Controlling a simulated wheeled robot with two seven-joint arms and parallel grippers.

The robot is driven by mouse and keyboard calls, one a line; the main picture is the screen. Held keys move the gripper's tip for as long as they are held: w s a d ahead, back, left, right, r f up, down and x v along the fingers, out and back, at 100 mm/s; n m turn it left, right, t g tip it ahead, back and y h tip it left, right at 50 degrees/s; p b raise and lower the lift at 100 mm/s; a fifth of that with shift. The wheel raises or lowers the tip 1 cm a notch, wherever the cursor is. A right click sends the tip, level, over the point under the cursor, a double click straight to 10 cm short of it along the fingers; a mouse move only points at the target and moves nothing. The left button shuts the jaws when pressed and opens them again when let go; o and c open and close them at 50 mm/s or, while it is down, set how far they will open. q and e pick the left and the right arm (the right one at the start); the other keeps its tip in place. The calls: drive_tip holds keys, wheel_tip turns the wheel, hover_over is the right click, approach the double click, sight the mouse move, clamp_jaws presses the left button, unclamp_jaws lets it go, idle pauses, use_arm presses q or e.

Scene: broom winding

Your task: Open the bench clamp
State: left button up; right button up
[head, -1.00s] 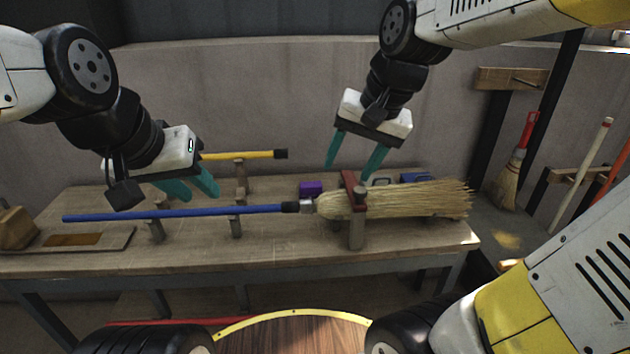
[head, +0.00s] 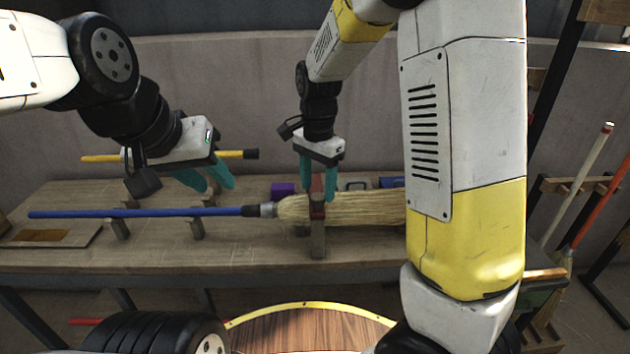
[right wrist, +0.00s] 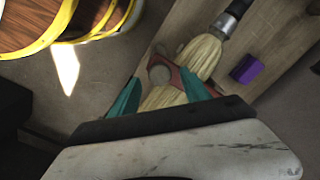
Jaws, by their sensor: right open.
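The bench clamp (head: 317,212), with a dark red bar across its top, stands on the workbench over the straw head of a blue-handled broom (head: 150,212). The broom lies level across wooden supports. My right gripper (head: 319,198) is open, its teal fingers pointing down at the clamp's red bar. In the right wrist view the red bar (right wrist: 192,84) lies between the open fingers, with the straw (right wrist: 201,57) running beneath it. I cannot tell whether the fingers touch the bar. My left gripper (head: 212,186) is open and empty above the blue handle.
My right arm hides the straw's right end. More broom handles (head: 580,185) stand at the right.

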drive_tip(key=shift+f, duration=1.05)
drive_tip(key=shift+c, duration=0.4)
clamp_jaws()
idle(0.3)
